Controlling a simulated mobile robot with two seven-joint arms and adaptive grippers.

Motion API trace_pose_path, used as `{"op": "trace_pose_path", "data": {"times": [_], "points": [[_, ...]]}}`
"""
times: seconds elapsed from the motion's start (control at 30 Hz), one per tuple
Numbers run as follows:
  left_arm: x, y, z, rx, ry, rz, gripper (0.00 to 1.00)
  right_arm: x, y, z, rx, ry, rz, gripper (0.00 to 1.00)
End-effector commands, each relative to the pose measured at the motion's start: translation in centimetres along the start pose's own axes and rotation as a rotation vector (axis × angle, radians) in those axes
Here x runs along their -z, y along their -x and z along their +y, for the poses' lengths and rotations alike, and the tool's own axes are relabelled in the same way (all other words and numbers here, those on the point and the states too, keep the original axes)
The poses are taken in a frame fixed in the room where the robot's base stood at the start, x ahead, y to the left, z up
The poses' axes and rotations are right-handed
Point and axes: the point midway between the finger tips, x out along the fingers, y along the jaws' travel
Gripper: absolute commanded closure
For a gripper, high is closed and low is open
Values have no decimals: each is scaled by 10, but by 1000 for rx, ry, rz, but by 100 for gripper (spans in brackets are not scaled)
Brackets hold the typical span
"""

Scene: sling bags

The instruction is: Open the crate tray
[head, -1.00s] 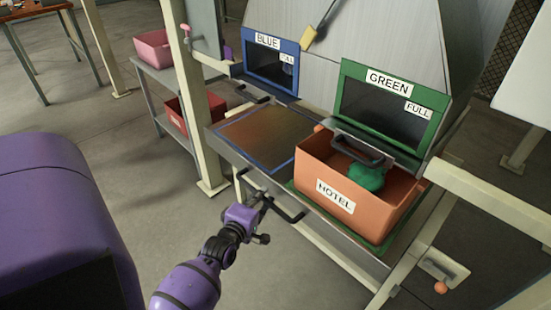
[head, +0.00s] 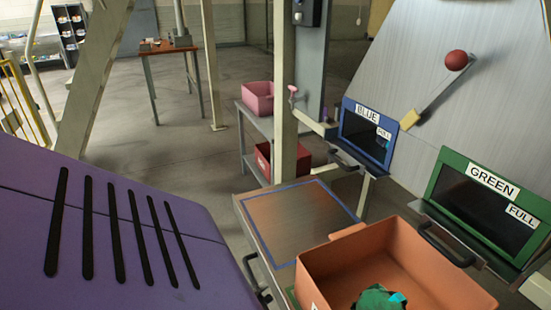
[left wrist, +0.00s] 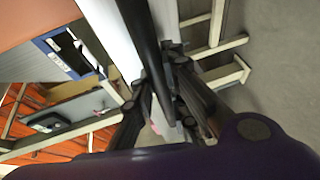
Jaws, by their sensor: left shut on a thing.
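The crate tray (head: 262,240) is a flat ledge with a blue-outlined square, below the BLUE and GREEN hatches. A black handle (head: 256,278) is on its front edge, partly hidden by my purple body. In the left wrist view, my left gripper (left wrist: 165,72) is shut on a black bar (left wrist: 141,35), which looks like this handle. The fingers overlap the bar, so the exact contact is hard to see. In the head view the left gripper is mostly hidden. My right gripper is not in view.
An orange crate (head: 335,262) with a green item (head: 378,298) sits on the right part of the tray. The BLUE hatch (head: 366,132) and GREEN hatch (head: 485,208) stand behind. A cream post (head: 286,85) rises behind the tray. Pink (head: 258,98) and red bins are on a side shelf.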

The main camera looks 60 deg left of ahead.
Motion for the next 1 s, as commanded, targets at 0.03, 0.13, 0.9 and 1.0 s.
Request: {"op": "trace_pose_path", "data": {"times": [0.03,0.13,0.9,1.0], "points": [[3,6,-2,3,-7,-1,100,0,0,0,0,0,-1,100],[6,14,-3,1,-6,0,100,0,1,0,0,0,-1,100],[8,20,-4,0,-3,0,68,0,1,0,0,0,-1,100],[8,20,-4,0,-2,0,68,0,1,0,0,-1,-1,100]]}}
